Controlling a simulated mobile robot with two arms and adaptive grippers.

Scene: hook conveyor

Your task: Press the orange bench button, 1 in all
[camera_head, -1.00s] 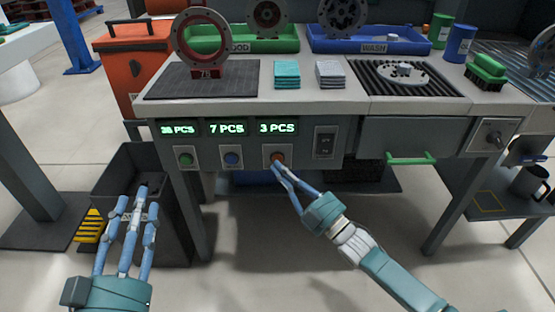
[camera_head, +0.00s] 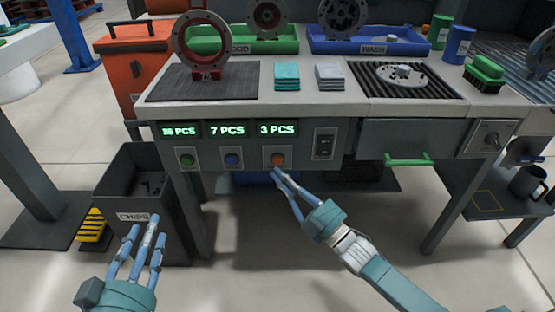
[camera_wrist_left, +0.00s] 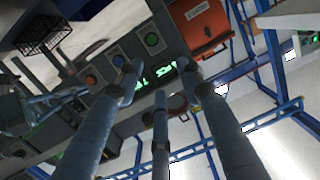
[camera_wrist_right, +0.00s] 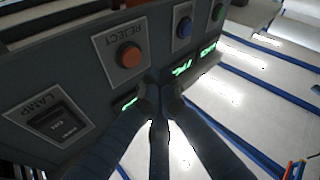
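The orange button (camera_head: 278,159) sits on a plate on the bench's front panel, below a green display (camera_head: 277,129) reading 3 PCS. In the right wrist view the orange button (camera_wrist_right: 129,55) is on a plate labelled REJECT. My right gripper (camera_head: 277,174) has its fingertips close together just below the orange button, apart from it. Its fingertips also meet in the right wrist view (camera_wrist_right: 160,92), with nothing between them. My left gripper (camera_head: 143,236) has its fingers spread and empty, in front of the chips bin; its fingers stand apart in the left wrist view (camera_wrist_left: 160,85).
A green button (camera_head: 186,160) and a blue button (camera_head: 232,160) are left of the orange one. A black lamp switch (camera_head: 324,143) is to its right. A drawer with a green handle (camera_head: 410,160) is further right. A dark chips bin (camera_head: 150,210) stands at the left.

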